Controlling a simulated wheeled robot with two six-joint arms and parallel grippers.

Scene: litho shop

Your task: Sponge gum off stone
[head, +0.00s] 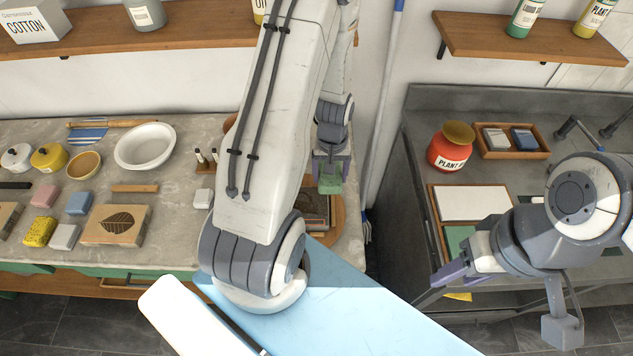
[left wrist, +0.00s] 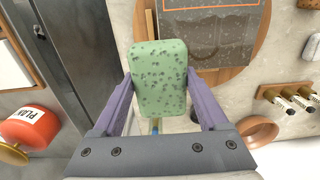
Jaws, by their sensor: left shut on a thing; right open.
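My left gripper (head: 331,168) is shut on a green speckled sponge (head: 330,185), held over the right end of the grey table. In the left wrist view the sponge (left wrist: 158,78) sits between the two purple fingers (left wrist: 158,100). A grey stone slab (left wrist: 215,38) lies on a round wooden board (left wrist: 256,55) beyond the sponge. In the head view the stone (head: 314,208) is partly hidden behind my left arm. I cannot tell whether the sponge touches it. My right gripper (head: 440,284) is open and empty, low in front of the sink counter.
The table at left holds a white bowl (head: 145,147), a leaf-carved block (head: 115,226), a yellow sponge (head: 39,231) and other small blocks. A red jar (head: 449,151), a wooden tray (head: 511,151) and a white board (head: 473,203) stand on the right counter.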

